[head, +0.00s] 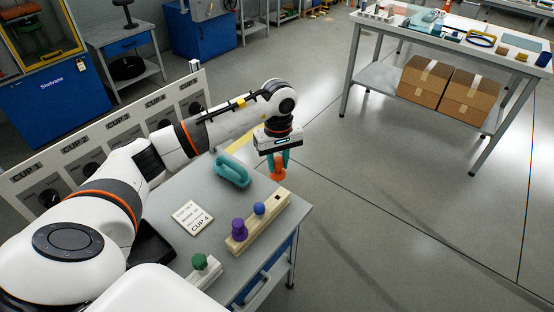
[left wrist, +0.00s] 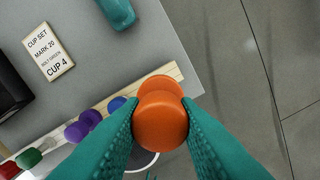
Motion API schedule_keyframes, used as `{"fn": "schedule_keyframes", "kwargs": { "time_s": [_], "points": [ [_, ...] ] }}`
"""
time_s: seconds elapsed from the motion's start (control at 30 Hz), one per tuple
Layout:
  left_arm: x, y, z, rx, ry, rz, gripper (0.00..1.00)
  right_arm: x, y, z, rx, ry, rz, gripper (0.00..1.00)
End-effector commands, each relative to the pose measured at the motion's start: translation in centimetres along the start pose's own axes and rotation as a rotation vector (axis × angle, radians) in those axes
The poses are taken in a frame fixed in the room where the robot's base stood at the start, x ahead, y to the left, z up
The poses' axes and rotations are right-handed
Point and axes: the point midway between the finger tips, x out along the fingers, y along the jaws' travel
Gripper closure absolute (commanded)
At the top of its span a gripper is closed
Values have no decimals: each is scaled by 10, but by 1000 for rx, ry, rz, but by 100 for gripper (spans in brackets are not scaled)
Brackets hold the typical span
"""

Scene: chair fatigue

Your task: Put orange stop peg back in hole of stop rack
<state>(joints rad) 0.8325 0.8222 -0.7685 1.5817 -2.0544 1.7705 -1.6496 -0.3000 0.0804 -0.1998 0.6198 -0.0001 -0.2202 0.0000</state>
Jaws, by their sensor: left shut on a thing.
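My left gripper (head: 279,160) is shut on the orange stop peg (head: 278,170), which hangs below the fingers past the table's far right corner in the head view. In the left wrist view the orange peg (left wrist: 160,122) is pinched between the teal fingers, its round head facing the camera. The pale wooden stop rack (head: 240,241) lies on the table, apart from the gripper in the head view. It carries a purple peg (head: 239,229) and a blue peg (head: 259,209). A dark open hole (head: 278,197) shows near its far end.
The grey table (head: 292,212) also holds a teal clamp-like object (head: 233,171), a CUP 4 card (head: 192,218) and a green peg (head: 199,261) on a pale block. A cup-labelled panel (head: 87,145) stands behind. Open floor lies to the right.

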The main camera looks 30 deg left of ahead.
Motion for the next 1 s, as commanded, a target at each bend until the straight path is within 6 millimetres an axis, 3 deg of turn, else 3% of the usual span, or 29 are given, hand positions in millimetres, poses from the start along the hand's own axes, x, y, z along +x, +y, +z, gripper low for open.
{"fn": "schedule_keyframes", "kwargs": {
  "time_s": [0.7, 1.0],
  "points": [
    [54, 0, -1, -7, -1, -1, 92, 46, 2, -4, 0, -1, 1, 47],
    [58, 0, -1, -6, -1, 0, 92, 48, 2, -4, 1, -1, 1, 47]
  ]
}}
